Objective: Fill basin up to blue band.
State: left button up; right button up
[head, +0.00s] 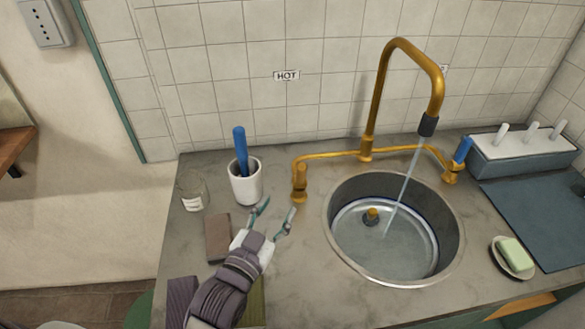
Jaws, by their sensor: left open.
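The round steel basin (452,238) is set in the counter, with a dark blue band (385,198) around its inner wall near the rim. Water (404,185) streams from the brass spout (437,92) into it. Water appears to lie in the basin below the band; its exact level is hard to tell. A brass plug (372,216) shows at the bottom. The left brass tap (299,184) stands under the HOT label; the right tap (450,177) has a blue lever (463,150). My left gripper (277,209) is open and empty, just in front of the left tap.
A white cup (246,184) holding a blue-handled tool (241,150), a glass jar (193,190) and a brown sponge (217,238) stand left of my gripper. A soap dish (514,262), dark mat (550,215) and rack (520,150) are at right.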

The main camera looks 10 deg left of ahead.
aim_at(299, 173)
pick_arm(q)
jog(key=w, duration=0.4)
jog(key=w+d+p, duration=0.1)
jog(key=w, duration=0.4)
jog(key=w+d+p, duration=0.1)
jog(key=w, duration=0.3)
jog(key=shift+w+d, duration=0.15)
jog(key=shift+w, duration=0.1)
grip_shut()
